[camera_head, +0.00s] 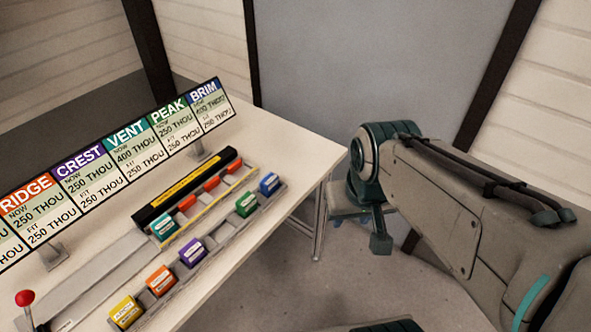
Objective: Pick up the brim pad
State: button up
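A small blue block (269,183), whose colour matches the blue BRIM panel (210,104) of the sign, sits upright at the far right end of a row of coloured blocks on the table. I take it as the brim pad; its own label is too small to read. My arm comes in from the right and bends down beyond the table's right edge, well apart from the blue block. No gripper fingers can be made out. Nothing touches the blue block from above.
The white table (290,150) also bears green (246,204), teal (163,227), purple (192,251), orange (160,281) and yellow (125,311) blocks. A black bar (186,187) lies behind them. The sign stands along the back. A red-knobbed lever (25,298) is at lower left.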

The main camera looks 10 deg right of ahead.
aim_at(268, 183)
jog(key=z, duration=0.75)
jog(key=k, duration=1)
jog(key=z, duration=0.8)
jog(key=i, duration=0.95)
jog(key=u, duration=0.8)
jog(key=i, duration=0.95)
jog(key=u, duration=1.45)
jog(key=i, duration=0.35)
jog(key=u, duration=0.25)
